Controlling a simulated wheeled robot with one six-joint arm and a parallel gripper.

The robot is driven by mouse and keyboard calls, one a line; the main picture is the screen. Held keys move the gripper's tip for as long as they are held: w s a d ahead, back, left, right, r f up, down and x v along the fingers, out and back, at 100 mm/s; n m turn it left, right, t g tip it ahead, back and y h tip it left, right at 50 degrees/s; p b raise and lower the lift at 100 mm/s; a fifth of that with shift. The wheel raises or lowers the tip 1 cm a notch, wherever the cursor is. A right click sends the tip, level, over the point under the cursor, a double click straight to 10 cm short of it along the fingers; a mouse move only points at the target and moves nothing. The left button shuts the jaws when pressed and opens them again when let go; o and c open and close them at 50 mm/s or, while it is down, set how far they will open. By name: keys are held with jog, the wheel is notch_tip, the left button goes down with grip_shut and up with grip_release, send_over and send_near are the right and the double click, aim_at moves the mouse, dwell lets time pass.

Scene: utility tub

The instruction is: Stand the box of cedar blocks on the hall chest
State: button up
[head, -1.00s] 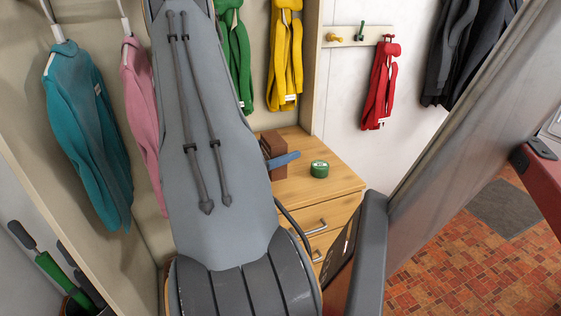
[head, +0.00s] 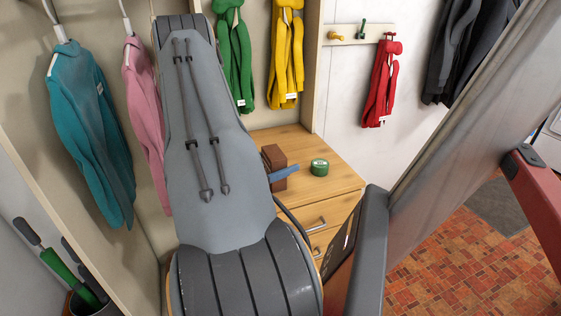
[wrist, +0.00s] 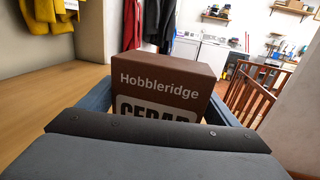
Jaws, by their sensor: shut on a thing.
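The box of cedar blocks (wrist: 165,80) is brown and upright, lettered "Hobbleridge" and "CEDAR" in the wrist view; its lower part is hidden there by my gripper. My gripper (wrist: 160,105) is shut on it, with a blue finger along each side. In the head view the box (head: 273,157) shows just right of my arm, partly hidden by a blue finger. It is over the top of the hall chest (head: 341,182), a light wooden chest with drawers. I cannot tell whether its base touches the wood.
A round green tin (head: 319,167) stands on the chest, right of the box. Green (head: 236,60) and yellow (head: 286,60) knitted garments hang behind the chest. A red scarf (head: 380,85) hangs on the wall rack. Some chest top near the front right is bare.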

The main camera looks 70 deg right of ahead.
aim_at(267, 166)
jog(key=o, duration=1.2)
jog(key=shift+c, duration=0.2)
jog(key=shift+a+r, duration=0.1)
jog(key=b+v, duration=0.4)
jog(key=v, duration=0.6)
jog(key=shift+w+a, duration=0.1)
jog(key=shift+w, duration=0.05)
jog(key=shift+b+v, duration=0.45)
jog(key=shift+v, duration=0.3)
